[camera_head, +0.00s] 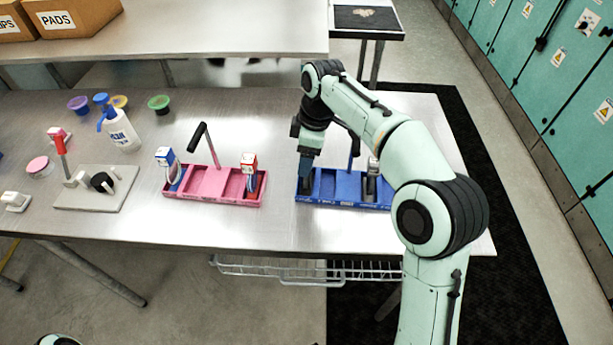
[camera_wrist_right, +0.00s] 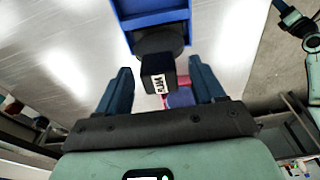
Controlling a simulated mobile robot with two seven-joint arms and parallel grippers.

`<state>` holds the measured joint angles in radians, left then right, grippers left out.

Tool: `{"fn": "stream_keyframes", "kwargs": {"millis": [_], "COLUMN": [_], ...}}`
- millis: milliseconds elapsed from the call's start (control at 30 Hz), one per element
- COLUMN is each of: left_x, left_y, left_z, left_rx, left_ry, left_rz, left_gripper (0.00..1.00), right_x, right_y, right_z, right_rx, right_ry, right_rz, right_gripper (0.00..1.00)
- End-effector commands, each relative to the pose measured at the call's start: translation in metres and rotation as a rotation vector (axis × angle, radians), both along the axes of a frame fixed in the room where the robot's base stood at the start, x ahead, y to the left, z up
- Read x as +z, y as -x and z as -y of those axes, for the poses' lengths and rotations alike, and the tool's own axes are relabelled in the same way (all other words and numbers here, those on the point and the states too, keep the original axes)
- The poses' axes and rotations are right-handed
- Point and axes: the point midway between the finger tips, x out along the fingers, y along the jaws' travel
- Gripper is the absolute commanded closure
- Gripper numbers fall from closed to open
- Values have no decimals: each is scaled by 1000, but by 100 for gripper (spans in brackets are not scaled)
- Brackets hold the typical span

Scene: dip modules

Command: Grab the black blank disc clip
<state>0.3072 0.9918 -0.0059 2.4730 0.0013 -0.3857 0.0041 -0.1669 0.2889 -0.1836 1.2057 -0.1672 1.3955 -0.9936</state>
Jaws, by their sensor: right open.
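A black clip (camera_wrist_right: 157,72) with a small white label and a dark round disc behind it shows in the right wrist view, at the end of the blue tray (camera_wrist_right: 150,18). My right gripper (camera_wrist_right: 160,67) is open, with one blue finger on each side of the clip's block; I cannot tell whether they touch it. In the head view my right gripper (camera_head: 306,172) points down at the left end of the blue tray (camera_head: 342,204) and hides the clip there. My left gripper is not in view.
A pink tray (camera_head: 215,198) with a blue-white clip (camera_head: 165,157) and a red-white clip (camera_head: 249,163) stands left of the blue tray. A grey-black item (camera_head: 371,187) sits in the blue tray's right end. A stamp board, bottle (camera_head: 122,132) and small tubs stand further left.

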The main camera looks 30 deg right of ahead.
Motion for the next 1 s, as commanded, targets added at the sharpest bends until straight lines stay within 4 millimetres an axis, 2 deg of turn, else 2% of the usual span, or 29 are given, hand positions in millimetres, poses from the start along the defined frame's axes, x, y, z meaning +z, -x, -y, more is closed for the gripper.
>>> {"fn": "stream_keyframes", "kwargs": {"millis": [267, 400, 467, 500, 800, 1000], "left_x": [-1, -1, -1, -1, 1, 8], "left_y": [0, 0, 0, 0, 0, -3], "left_z": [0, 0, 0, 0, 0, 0], "left_rx": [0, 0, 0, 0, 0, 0], "left_ry": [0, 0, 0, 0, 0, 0], "left_rz": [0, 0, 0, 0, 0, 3], "left_gripper": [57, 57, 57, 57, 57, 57], "right_x": [-3, -3, -3, -3, 0, 22], "right_y": [0, 0, 0, 0, -1, -1], "right_z": [-1, -1, 0, 0, 0, 0], "right_rx": [0, 0, 0, 0, 0, -1], "right_ry": [0, 0, 0, 0, 0, 0], "right_rz": [1, 1, 1, 1, 1, 5], "right_gripper": [32, 78, 97, 100, 100, 100]}}
